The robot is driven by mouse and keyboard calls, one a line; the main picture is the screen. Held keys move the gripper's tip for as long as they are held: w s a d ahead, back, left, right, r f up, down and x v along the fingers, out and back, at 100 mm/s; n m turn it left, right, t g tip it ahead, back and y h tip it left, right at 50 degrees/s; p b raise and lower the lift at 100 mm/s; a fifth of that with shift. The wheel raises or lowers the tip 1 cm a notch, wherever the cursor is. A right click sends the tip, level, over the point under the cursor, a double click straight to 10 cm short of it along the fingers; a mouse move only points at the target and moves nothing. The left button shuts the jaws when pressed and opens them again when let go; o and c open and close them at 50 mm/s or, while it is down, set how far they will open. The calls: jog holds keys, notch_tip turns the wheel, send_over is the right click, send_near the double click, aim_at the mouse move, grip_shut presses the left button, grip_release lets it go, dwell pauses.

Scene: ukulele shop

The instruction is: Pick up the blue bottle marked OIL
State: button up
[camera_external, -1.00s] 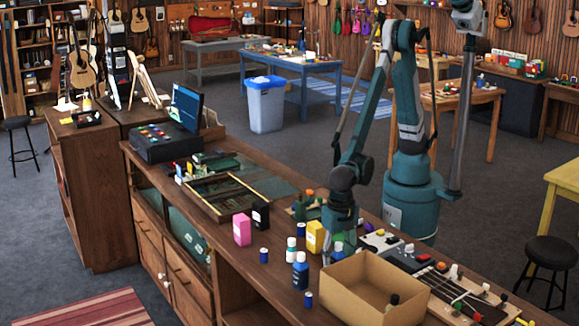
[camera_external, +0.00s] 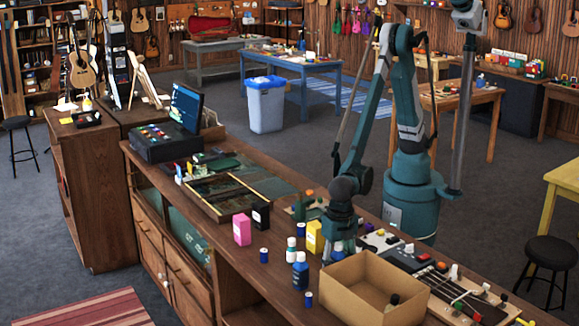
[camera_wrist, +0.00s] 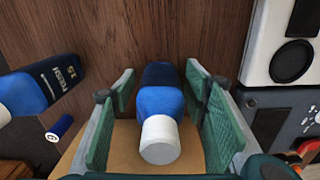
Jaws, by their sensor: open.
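A blue bottle with a white cap (camera_wrist: 162,100) stands between the fingers of my gripper (camera_wrist: 160,112) in the wrist view. Its label is turned away, so I cannot read OIL on it. Both green fingers are spread, with a gap on each side of the bottle. In the external view my gripper (camera_external: 340,247) points down at the counter, and the bottle there is mostly hidden by the fingers. A blue bottle with a white cap also stands left of my gripper in the external view (camera_external: 300,272).
An open cardboard box (camera_external: 345,288) stands close in front of my gripper. A yellow box (camera_external: 314,236), a white-capped bottle (camera_external: 291,251) and small blue cans (camera_external: 263,255) stand to the left. A speaker-like device (camera_wrist: 288,50) is at the right in the wrist view.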

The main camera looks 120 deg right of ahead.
aim_at(339, 243)
jog(key=c, duration=1.1)
jog(key=shift+o, duration=0.2)
jog(key=shift+r, duration=0.15)
jog(key=shift+r, duration=4.85)
